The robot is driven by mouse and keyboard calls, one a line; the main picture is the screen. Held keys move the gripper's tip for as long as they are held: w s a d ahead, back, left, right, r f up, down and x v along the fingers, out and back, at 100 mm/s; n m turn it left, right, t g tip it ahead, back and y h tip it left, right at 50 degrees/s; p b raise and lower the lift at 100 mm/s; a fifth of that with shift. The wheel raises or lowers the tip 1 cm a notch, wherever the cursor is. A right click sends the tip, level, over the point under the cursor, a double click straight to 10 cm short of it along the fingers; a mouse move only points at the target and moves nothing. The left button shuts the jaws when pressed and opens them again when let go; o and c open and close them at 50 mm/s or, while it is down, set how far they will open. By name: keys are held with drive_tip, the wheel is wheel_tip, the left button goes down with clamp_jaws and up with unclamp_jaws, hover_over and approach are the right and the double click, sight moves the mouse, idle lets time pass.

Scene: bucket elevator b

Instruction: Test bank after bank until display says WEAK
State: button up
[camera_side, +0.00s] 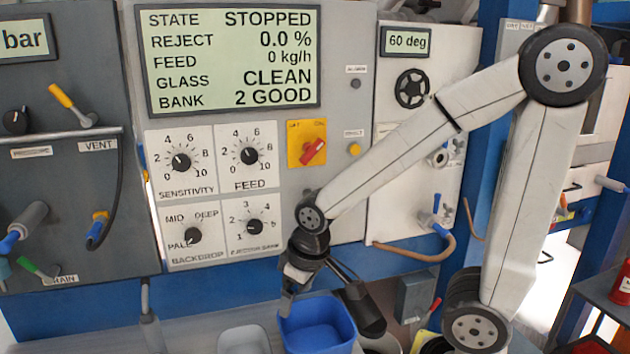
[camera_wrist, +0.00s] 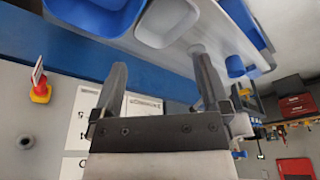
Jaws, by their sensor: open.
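The display (camera_side: 236,58) reads STATE STOPPED, REJECT 0.0 %, FEED 0 kg/h, GLASS CLEAN, BANK 2 GOOD. A numbered dial (camera_side: 254,227) with a blurred label sits at the lower right of the four-dial group. Its pointer direction is too small to tell. A yellow round button (camera_side: 354,149) and a grey button (camera_side: 356,84) are right of the display, with unreadable labels. My gripper (camera_side: 288,308) hangs below the dials, in front of the panel, apart from them. In the wrist view my gripper (camera_wrist: 160,82) is open, nothing between its fingers.
The sensitivity dial (camera_side: 180,162), feed dial (camera_side: 249,156) and backdrop dial (camera_side: 193,236) surround the numbered dial. A red switch (camera_side: 313,151) sits on a yellow plate. A blue bin (camera_side: 316,326) and a grey tray (camera_side: 243,341) stand below my gripper.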

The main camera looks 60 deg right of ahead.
drive_tip(key=w+d+r+n+g+h, duration=0.15)
drive_tip(key=w+d+n+h, duration=0.25)
drive_tip(key=d+n+h, duration=0.85)
drive_tip(key=w+r+n+t, duration=0.1)
drive_tip(key=w+n+t, duration=1)
drive_tip(key=w+n, duration=0.25)
drive_tip(key=n, duration=0.1)
approach(255, 229)
drive_tip(key=shift+w+d+f+t, duration=0.15)
drive_tip(key=shift+w+d+t, duration=0.05)
drive_tip(key=shift+w+d, duration=0.35)
drive_tip(key=shift+w+d+f+t, duration=0.15)
drive_tip(key=shift+w+d, duration=0.25)
drive_tip(key=shift+d, duration=0.15)
drive_tip(key=shift+x, duration=3.9)
